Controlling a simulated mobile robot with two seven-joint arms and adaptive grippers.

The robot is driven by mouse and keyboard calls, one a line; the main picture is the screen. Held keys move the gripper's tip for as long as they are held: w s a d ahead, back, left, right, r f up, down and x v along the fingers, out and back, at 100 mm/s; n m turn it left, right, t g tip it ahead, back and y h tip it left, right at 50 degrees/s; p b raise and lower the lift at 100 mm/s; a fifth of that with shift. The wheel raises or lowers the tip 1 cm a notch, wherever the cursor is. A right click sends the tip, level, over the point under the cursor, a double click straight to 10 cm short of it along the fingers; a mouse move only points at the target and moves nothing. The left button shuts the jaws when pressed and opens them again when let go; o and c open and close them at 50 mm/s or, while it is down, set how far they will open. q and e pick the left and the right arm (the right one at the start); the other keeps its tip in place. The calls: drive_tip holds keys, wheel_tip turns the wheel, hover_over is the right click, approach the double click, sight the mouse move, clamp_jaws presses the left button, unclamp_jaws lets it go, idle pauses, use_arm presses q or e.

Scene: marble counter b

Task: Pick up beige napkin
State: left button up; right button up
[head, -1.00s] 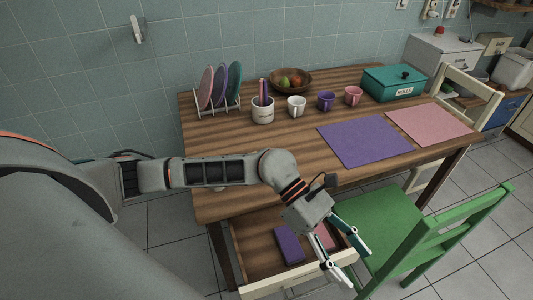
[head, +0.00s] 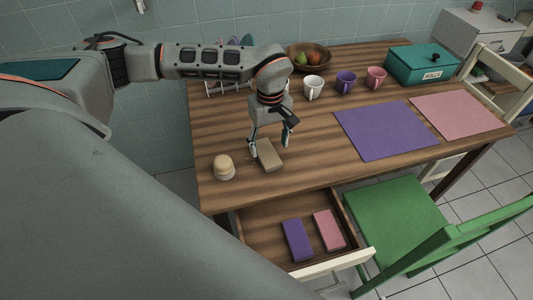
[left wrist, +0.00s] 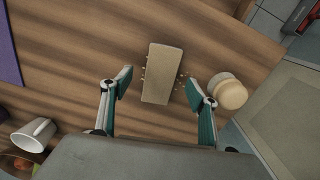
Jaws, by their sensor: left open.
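The beige napkin (head: 269,156) is a folded rectangle lying on the wooden table near its front left edge. It also shows in the left wrist view (left wrist: 162,73), with small crumbs beside it. My left gripper (head: 272,148) is open and above the napkin. In the left wrist view its two fingers (left wrist: 160,88) are spread on either side of the napkin's near end; I cannot tell how high they are above the table. My right gripper is not in view.
A beige-topped round object (head: 223,167) stands close to the napkin, near one finger. An open drawer (head: 262,226) below holds a purple napkin (head: 297,239) and a pink napkin (head: 328,230). Mugs, a fruit bowl (head: 308,57) and a purple placemat (head: 385,130) lie farther off. A green chair (head: 400,215) stands in front.

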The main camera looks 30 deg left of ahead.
sight(268, 156)
use_arm(q)
wheel_tip(268, 156, down, 4)
drive_tip(key=shift+s+f, duration=0.15)
drive_tip(key=shift+f, duration=0.05)
drive_tip(key=c, duration=1.1)
drive_tip(key=shift+r, duration=0.1)
